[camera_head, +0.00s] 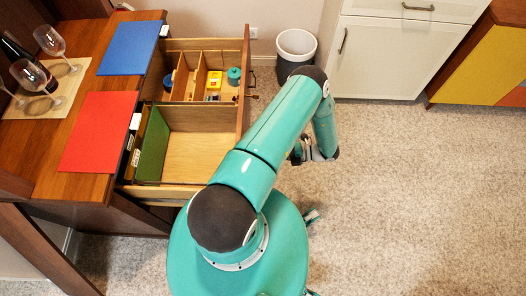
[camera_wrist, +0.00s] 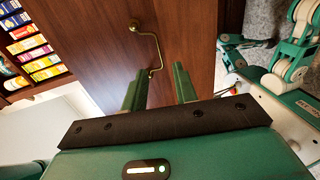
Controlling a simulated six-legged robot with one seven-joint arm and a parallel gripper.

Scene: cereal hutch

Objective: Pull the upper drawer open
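The upper drawer (camera_head: 200,150) of the wooden cabinet stands pulled out in the head view, its inside and dividers showing. Its dark front (camera_head: 243,90) faces right, with part of a handle (camera_head: 252,80) on it. In the wrist view a brass handle (camera_wrist: 155,45) sits on a brown wooden front (camera_wrist: 90,40). In the head view my gripper (camera_head: 303,152) is right of the drawer, partly hidden by my arm.
The drawer holds small blocks, a teal pot (camera_head: 234,74) and a green folder (camera_head: 153,146). Red (camera_head: 98,130) and blue (camera_head: 129,48) folders, glasses and a bottle are on the cabinet top. A bin (camera_head: 296,50) stands behind. Carpet on the right is clear.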

